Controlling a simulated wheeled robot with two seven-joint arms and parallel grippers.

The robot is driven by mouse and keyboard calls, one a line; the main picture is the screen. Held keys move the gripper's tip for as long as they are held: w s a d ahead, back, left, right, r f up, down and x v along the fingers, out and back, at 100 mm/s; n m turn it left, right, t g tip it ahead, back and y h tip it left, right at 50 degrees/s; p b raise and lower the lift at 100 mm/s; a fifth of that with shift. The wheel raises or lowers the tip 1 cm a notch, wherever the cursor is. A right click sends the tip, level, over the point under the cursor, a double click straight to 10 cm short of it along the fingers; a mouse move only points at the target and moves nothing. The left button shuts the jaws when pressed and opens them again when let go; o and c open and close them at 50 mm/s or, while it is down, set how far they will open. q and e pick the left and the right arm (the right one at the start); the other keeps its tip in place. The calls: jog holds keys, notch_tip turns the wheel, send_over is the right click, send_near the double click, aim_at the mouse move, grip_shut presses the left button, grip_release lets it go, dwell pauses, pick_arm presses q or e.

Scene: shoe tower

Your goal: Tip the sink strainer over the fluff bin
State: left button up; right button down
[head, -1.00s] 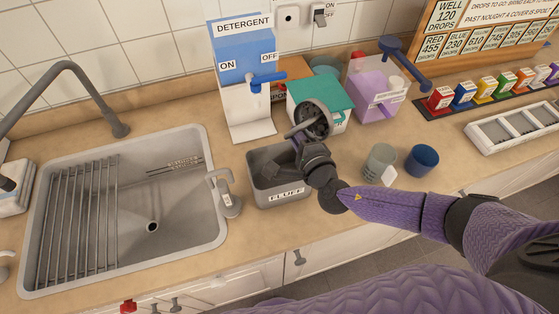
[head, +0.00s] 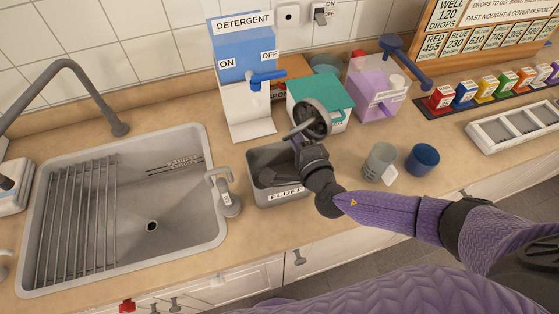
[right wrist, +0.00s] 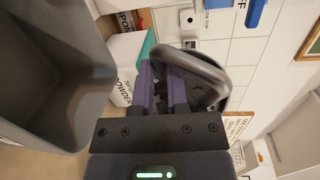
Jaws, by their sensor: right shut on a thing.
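The sink strainer (head: 313,118) is a round dark grey piece, held tilted on its side above the right rear of the fluff bin. It also shows in the right wrist view (right wrist: 205,72), between purple fingers. My right gripper (head: 302,137) is shut on it, over the bin's right side. The fluff bin (head: 284,193) is a grey open box labelled FLUFF on the counter; my gripper hides part of its inside. Its grey wall fills the left of the right wrist view (right wrist: 60,60). My left gripper is not in view.
The sink (head: 190,235) with a rack lies left of the bin. A detergent dispenser (head: 245,85) and a teal-topped box (head: 325,92) stand behind. A grey-green cup (head: 379,162) and a blue cup (head: 422,160) stand to the right.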

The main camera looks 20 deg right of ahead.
jog(key=shift+f+n+t+b, duration=0.5)
jog(key=shift+f+n+b, duration=0.35)
jog(key=shift+n+b, duration=0.25)
dwell(0.5)
jog(key=shift+s+a+r+n+t, duration=0.1)
jog(key=shift+r+n+t, duration=0.2)
jog(key=shift+n, duration=0.5)
jog(key=shift+a+r+n+t, duration=0.1)
jog(key=shift+n+t, duration=0.3)
jog(key=shift+n, duration=0.4)
dwell(0.6)
jog(key=shift+r+n+y+p, duration=0.3)
jog(key=shift+r+n+p, duration=0.2)
jog(key=shift+r+n, duration=0.4)
jog(key=shift+n+t, duration=0.3)
dwell(0.3)
dwell(0.9)
